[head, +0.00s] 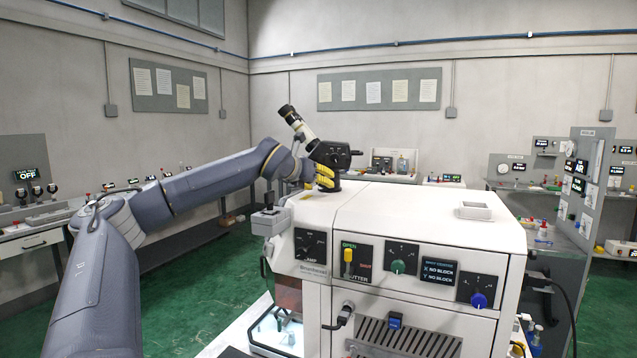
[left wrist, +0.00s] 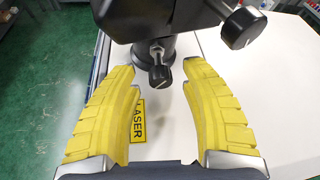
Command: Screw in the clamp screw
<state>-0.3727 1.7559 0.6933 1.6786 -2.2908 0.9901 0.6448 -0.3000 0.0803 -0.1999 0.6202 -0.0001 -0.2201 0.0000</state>
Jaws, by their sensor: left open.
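The clamp screw (left wrist: 159,76) shows in the left wrist view as a small black knob with a light mark and a short bare metal shank. It sticks out of the black collar below the microscope-like eyepiece unit (head: 330,154) on top of the white machine (head: 400,212). My left gripper (head: 325,180) has yellow fingers and is open. In the left wrist view its two fingertips stand on either side of the screw's knob, with gaps on both sides. In the head view the screw is hidden by the fingers. My right gripper is not in view.
A larger black knob (left wrist: 243,27) sits above and right of the screw. A yellow LASER label (left wrist: 139,120) lies on the white top between the fingers. A square white tray (head: 474,210) is on the machine's top at right. The machine's top is otherwise mostly clear.

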